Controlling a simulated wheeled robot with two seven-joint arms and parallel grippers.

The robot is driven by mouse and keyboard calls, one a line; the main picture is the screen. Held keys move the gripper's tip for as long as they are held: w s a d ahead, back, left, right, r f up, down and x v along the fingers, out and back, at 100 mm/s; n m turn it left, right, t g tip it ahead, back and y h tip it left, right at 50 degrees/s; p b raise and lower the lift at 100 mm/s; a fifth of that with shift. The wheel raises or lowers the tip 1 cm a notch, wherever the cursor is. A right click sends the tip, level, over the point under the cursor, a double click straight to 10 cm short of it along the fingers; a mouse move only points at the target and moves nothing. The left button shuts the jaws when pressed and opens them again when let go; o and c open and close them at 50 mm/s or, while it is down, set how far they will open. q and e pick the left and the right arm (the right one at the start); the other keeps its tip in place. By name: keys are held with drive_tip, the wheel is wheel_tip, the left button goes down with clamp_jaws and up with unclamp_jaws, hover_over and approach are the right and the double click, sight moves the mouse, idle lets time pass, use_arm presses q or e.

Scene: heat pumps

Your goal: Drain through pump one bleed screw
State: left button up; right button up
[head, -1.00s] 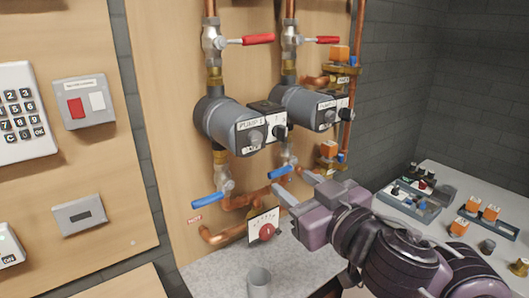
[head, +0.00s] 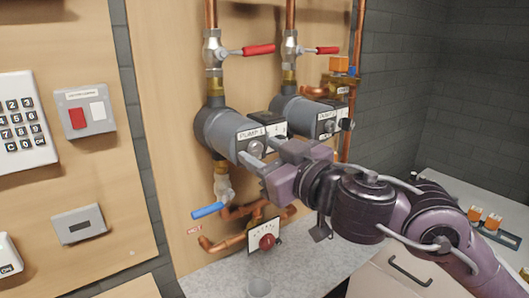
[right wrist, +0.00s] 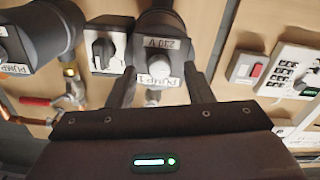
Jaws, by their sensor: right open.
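Pump one (head: 222,128) is a grey cylinder on the wooden panel, with a "PUMP 1" label on its front. Its bleed screw, a round grey knob (head: 256,149), is partly hidden by my fingers in the head view. The knob shows in the right wrist view (right wrist: 160,65), between the "230 V" and "PUMP 1" labels. My right gripper (head: 261,151) is open in front of the pump, one finger on either side of the knob. I cannot tell whether they touch it. My left gripper is out of view.
A second pump (head: 302,115) is to the right. Red valve handles (head: 258,49) are above, and a blue handle (head: 208,210) is below pump one. A gauge plate with a red knob (head: 267,241) stands above the counter (head: 300,262).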

drive_tip(key=shift+w+a, duration=0.1)
drive_tip(key=shift+w, duration=0.05)
drive_tip(key=c, duration=1)
